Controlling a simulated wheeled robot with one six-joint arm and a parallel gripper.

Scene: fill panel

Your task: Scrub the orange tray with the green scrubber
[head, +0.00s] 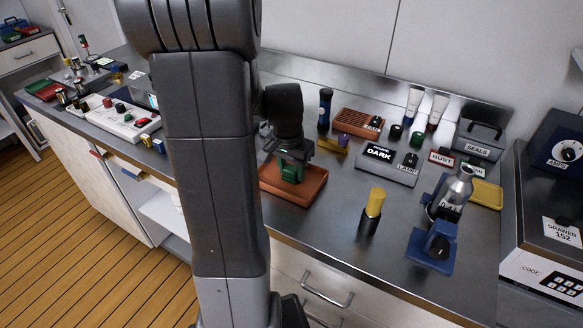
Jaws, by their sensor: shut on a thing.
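The orange tray (309,192) lies on the metal counter, just right of my arm in the head view. My arm covers its left part. My gripper (291,172) points down over the tray and is shut on the green scrubber (290,173). The scrubber is low, at or just above the tray's floor; I cannot tell whether it touches. The gripper hides part of the scrubber's top.
A black cylinder with a yellow top (374,203) stands right of the tray near the front edge. Behind are a dark bottle (325,108), a ribbed orange block (358,122) and a DARK box (387,163).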

